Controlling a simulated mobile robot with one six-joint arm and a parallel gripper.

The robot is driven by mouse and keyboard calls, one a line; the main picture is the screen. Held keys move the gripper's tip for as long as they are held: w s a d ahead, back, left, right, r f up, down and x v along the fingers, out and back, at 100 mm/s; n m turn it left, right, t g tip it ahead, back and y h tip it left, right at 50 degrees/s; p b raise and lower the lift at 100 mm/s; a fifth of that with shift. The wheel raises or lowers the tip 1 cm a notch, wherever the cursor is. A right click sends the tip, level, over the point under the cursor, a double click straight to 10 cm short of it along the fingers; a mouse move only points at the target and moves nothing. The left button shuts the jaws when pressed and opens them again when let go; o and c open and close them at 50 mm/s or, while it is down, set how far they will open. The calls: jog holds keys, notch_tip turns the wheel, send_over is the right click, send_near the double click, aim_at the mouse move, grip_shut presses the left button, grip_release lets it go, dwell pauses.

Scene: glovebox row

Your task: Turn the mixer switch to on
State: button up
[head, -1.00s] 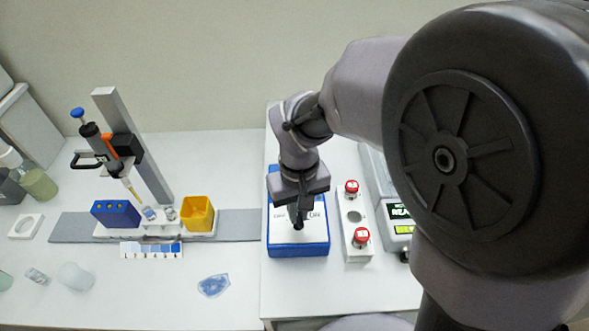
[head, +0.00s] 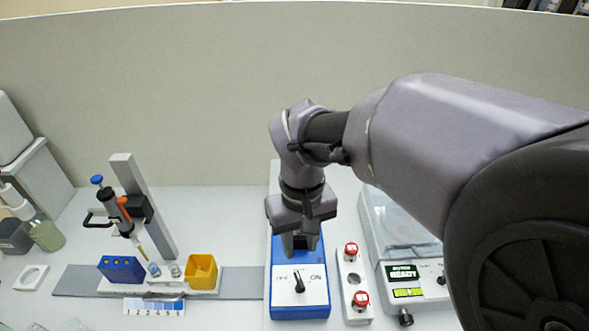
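The mixer is a blue box (head: 299,312) with a white top panel marked OFF at the left and ON at the right. Its switch is a black knob (head: 299,284) between the two labels, standing roughly upright with its upper end perhaps a little to the left. My gripper (head: 300,248) points down behind the knob, over the rear part of the box. Its fingers look parted, with nothing between them. They are clear of the knob and hide the back of the box.
Right of the mixer stand a white holder (head: 354,284) with two red-capped vials and a balance (head: 404,262) reading READY. At the left are a pipette stand (head: 146,205), a blue rack (head: 121,269) and a yellow bin (head: 202,271). The rear wall closes the bench.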

notch_tip(320, 180, up, 5)
jog(key=shift+f+p, duration=0.2)
jog(key=shift+p, duration=0.3)
